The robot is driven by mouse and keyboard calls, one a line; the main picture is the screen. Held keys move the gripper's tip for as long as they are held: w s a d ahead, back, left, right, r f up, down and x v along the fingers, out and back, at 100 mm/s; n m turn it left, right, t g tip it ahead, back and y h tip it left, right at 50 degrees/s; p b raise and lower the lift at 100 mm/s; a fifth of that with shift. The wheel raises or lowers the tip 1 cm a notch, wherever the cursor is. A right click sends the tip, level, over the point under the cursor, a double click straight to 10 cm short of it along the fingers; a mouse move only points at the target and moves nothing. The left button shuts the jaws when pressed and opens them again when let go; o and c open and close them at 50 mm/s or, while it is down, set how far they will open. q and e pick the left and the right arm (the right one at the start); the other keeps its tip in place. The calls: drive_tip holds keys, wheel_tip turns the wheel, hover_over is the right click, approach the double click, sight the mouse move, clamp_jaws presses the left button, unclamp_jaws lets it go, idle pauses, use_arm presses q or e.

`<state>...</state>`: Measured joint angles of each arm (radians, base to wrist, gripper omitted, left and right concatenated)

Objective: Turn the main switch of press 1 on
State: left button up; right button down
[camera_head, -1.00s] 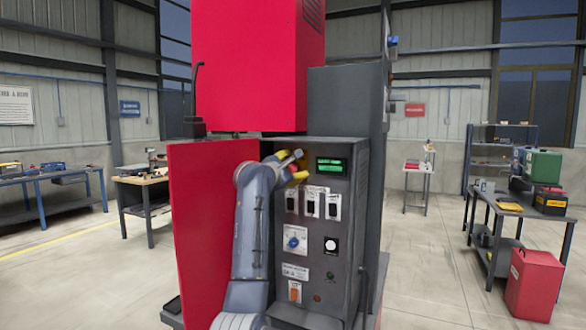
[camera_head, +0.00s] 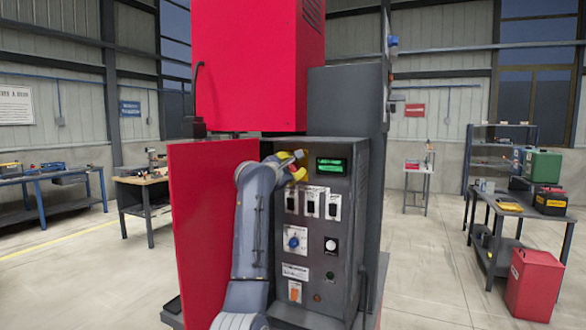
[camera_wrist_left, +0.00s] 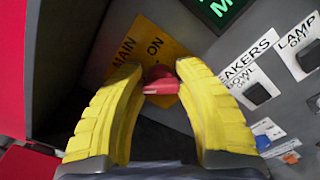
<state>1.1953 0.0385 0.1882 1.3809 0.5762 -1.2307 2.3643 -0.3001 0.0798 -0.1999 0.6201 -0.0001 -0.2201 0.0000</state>
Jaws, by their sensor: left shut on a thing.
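The main switch is a red rotary knob (camera_wrist_left: 160,86) on a yellow plate (camera_wrist_left: 150,48) marked MAIN and ON, high on the grey control panel (camera_head: 350,205). My left gripper (camera_head: 298,172) is at the panel's upper left. In the left wrist view its yellow fingers (camera_wrist_left: 160,80) are shut on the red knob, one on each side. Part of the plate is hidden behind the fingers, and the knob's exact pointing is hard to tell. A green lit display (camera_head: 331,165) is just right of the gripper. My right gripper is not in view.
An open red door (camera_head: 200,230) stands left of my arm. A red press housing (camera_head: 250,65) overhangs above.

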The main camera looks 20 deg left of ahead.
use_arm(q)
drive_tip(key=m, duration=0.4)
drive_tip(key=shift+f, duration=0.1)
drive_tip(key=m, duration=0.4)
drive_tip(key=shift+f+m, duration=0.1)
drive_tip(key=shift+m, duration=0.3)
drive_tip(key=m, duration=0.4)
drive_tip(key=shift+f, duration=0.1)
drive_tip(key=shift+f+m, duration=0.1)
drive_tip(key=shift+m, duration=2.3)
drive_tip(key=o, duration=1.1)
drive_tip(key=shift+o, duration=0.4)
